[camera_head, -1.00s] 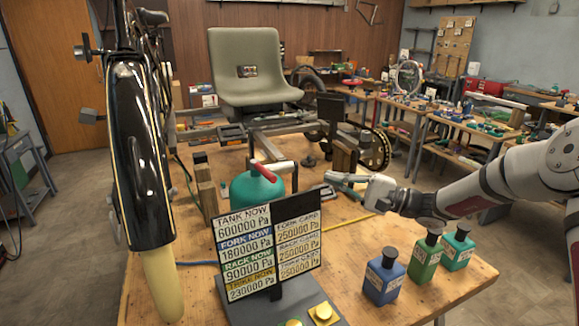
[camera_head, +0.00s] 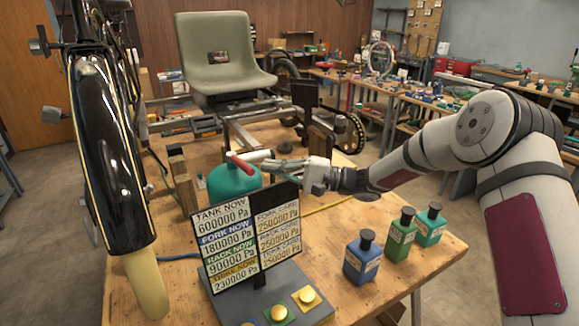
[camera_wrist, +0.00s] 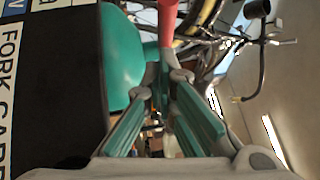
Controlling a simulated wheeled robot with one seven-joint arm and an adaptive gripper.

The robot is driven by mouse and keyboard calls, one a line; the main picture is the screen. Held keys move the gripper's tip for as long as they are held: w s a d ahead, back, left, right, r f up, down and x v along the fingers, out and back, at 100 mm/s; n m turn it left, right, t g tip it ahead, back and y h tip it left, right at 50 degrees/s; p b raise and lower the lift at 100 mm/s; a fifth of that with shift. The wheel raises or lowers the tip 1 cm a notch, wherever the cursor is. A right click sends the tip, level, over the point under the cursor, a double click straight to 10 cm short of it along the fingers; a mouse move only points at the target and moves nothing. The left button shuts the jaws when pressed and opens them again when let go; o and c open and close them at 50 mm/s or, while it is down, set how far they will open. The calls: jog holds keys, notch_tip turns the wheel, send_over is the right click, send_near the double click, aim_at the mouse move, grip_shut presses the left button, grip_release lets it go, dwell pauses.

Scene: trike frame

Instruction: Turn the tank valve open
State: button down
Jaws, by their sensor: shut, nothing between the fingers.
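The green tank (camera_head: 226,184) stands on the wooden bench behind the pressure board. Its valve has a red lever (camera_head: 240,165) on top, with a pale grey bar beside it. My gripper (camera_head: 270,166) reaches in from the right, its fingertips close beside the valve. It is shut and empty. In the wrist view the fingers (camera_wrist: 174,76) have teal pads and point at the red lever (camera_wrist: 167,22), with the tank (camera_wrist: 121,58) to their left. I cannot tell whether the fingertips touch the lever.
The pressure board (camera_head: 249,238) stands in front of the tank and fills the left of the wrist view. Blue (camera_head: 361,257), green (camera_head: 401,235) and teal (camera_head: 430,226) bottles stand to the right. A black fender (camera_head: 105,150) rises at the left.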

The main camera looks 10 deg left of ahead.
aim_at(260, 188)
jog(key=shift+s+a+r+p, duration=0.25)
jog(key=shift+s+a+p, duration=0.05)
jog(key=shift+s+a, duration=0.5)
jog(key=shift+s+a+r+p, duration=0.1)
jog(key=shift+s+a+p, duration=0.15)
jog(key=shift+s, duration=0.2)
jog(key=shift+s+a+p, duration=0.15)
jog(key=shift+s+p, duration=0.05)
jog(key=shift+s, duration=0.2)
